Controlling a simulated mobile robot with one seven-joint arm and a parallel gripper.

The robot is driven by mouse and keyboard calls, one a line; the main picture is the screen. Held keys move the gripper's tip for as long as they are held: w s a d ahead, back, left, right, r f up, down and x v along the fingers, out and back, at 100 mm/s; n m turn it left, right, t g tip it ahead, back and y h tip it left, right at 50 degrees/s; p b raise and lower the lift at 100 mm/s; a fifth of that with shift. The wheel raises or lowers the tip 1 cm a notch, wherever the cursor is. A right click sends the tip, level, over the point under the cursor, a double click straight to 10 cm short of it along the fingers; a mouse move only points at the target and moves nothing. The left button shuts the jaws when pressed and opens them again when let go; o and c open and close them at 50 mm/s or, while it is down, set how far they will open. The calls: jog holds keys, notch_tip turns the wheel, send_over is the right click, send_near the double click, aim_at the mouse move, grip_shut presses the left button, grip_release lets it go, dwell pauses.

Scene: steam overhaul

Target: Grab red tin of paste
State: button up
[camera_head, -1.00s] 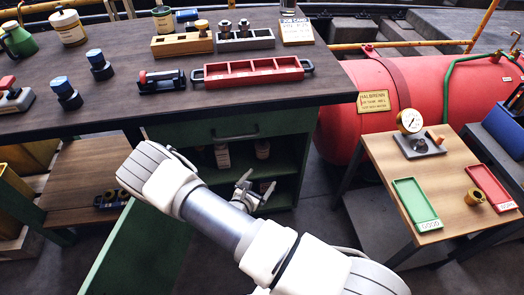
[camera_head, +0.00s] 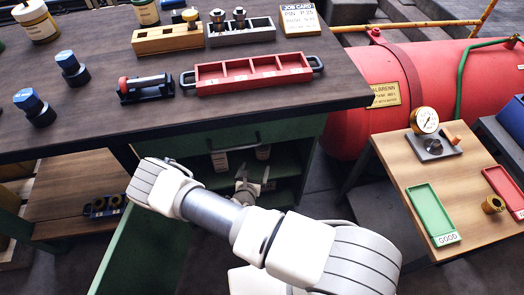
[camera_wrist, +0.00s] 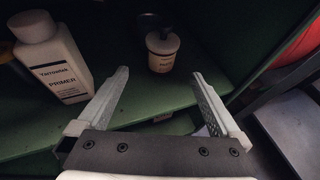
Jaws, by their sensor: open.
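No tin that is clearly red shows in these frames. My gripper (camera_wrist: 161,78) is open and empty in the wrist view, with its fingers pointing into the green cabinet. A small cream container (camera_wrist: 163,50) with a label too dim to read stands on the shelf just beyond the fingertips, roughly between them and apart from them. A white bottle labelled PRIMER (camera_wrist: 52,62) stands left of the left finger. In the head view my gripper (camera_head: 251,184) is at the cabinet opening, partly hidden by my arm.
The green cabinet shelf (camera_wrist: 150,130) is under and around the fingers. Above it is the dark bench top (camera_head: 220,110), with a red divided tray (camera_head: 250,86) near its front edge. A wooden side table (camera_head: 410,172) with a gauge (camera_head: 425,120) stands right.

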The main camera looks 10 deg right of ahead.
aim_at(261, 154)
jog(key=b+x, duration=0.2)
jog(key=x, duration=0.7)
jog(key=shift+w+d+f+b, duration=0.2)
jog(key=shift+w+f+b, duration=0.05)
jog(key=shift+w+b, duration=0.1)
jog(key=b+x, duration=0.2)
jog(key=x, duration=0.2)
jog(key=shift+d+f, duration=0.25)
jog(key=shift+w+d, duration=0.15)
jog(key=shift+w, duration=0.2)
grip_shut()
